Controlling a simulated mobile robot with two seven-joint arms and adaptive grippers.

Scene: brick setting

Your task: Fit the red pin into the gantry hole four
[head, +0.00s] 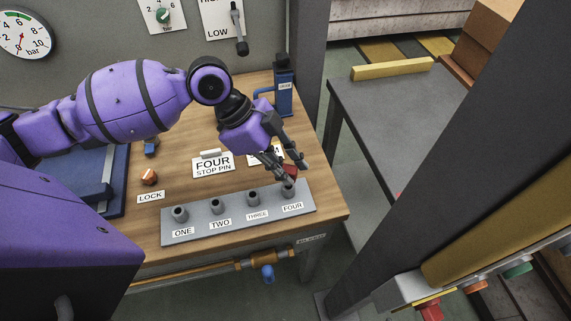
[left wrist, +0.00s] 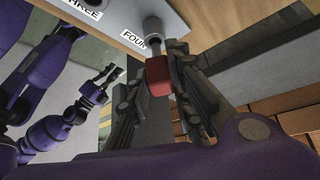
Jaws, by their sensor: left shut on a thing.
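The red pin (head: 290,170) is held between the fingertips of my left gripper (head: 291,172), right above the socket marked FOUR (head: 288,189) on the grey gantry strip (head: 190,231). In the left wrist view the red head of the pin (left wrist: 158,76) sits between the two fingers (left wrist: 158,80), in line with the round socket FOUR (left wrist: 152,27). I cannot tell whether its shank is inside the socket. Sockets ONE, TWO and THREE show no red pin. My right gripper (left wrist: 106,78) shows small in the left wrist view, its fingers apart and empty.
An orange knob (head: 149,177) by the LOCK label and a blue post (head: 284,92) are on the wooden table (head: 180,128). A dark table (head: 400,105) and a grey column stand to the right.

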